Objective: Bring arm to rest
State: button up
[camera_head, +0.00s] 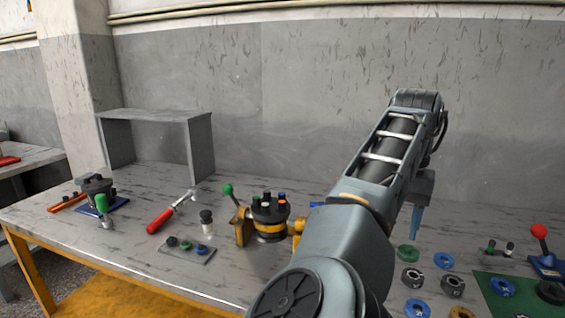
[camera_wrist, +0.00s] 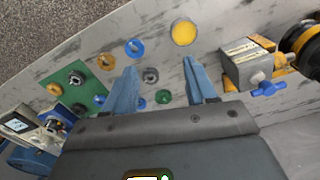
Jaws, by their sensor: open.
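My arm rises from the bottom middle of the head view, and its far end is over the right part of the table. My gripper (camera_wrist: 160,88) shows in the wrist view with its two blue fingers spread apart and nothing between them. In the head view only a blue finger (camera_head: 416,222) hangs down below the wrist, above the table. The hydraulic motor (camera_head: 269,222), black and yellow with a green-knobbed lever, stands on the table left of my arm. My arm hides part of the table beside it.
Several rings, among them a green ring (camera_head: 408,253) and a blue ring (camera_head: 444,260), lie under my gripper. A green mat (camera_head: 487,312) and a red-knobbed lever (camera_head: 540,232) are at the right.

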jog(key=s+d+f+n+t+h, duration=0.1)
jog(key=s+d+f+t+h, duration=0.1)
jog(key=d+f, duration=0.3)
jog(key=s+d+f+n+t+h, duration=0.1)
jog(key=s+d+f+t+h, duration=0.2)
jog(key=d, duration=0.8)
jog(key=s+d+f+n+t+h, duration=0.1)
jog(key=s+d+f+t+h, duration=0.2)
jog(key=d+f, duration=0.5)
jog(key=shift+s+n+h, duration=0.4)
jog(key=shift+s+h, duration=0.3)
jog(key=shift+s, duration=0.6)
jog(key=s+a+f+n+t+y, duration=0.3)
jog(key=s+a, duration=0.2)
jog(key=s, duration=0.4)
jog(key=s+a+f+n+t+y, duration=0.25)
jog(key=s+a, duration=0.25)
jog(key=s, duration=0.4)
jog(key=s+a+r+m+y, duration=0.1)
jog(key=s+a+r, duration=0.2)
jog(key=s+a, duration=0.3)
jog(key=s+a+r+m+t+y, duration=0.1)
jog(key=s+a+r+y, duration=0.2)
jog(key=s, duration=0.5)
jog(key=s+a+r+m, duration=0.1)
jog(key=s+a+r, duration=0.35)
jog(key=s, duration=0.25)
jog(key=f+b, duration=0.4)
jog(key=f, duration=0.1)
jog(key=shift+a, duration=0.25)
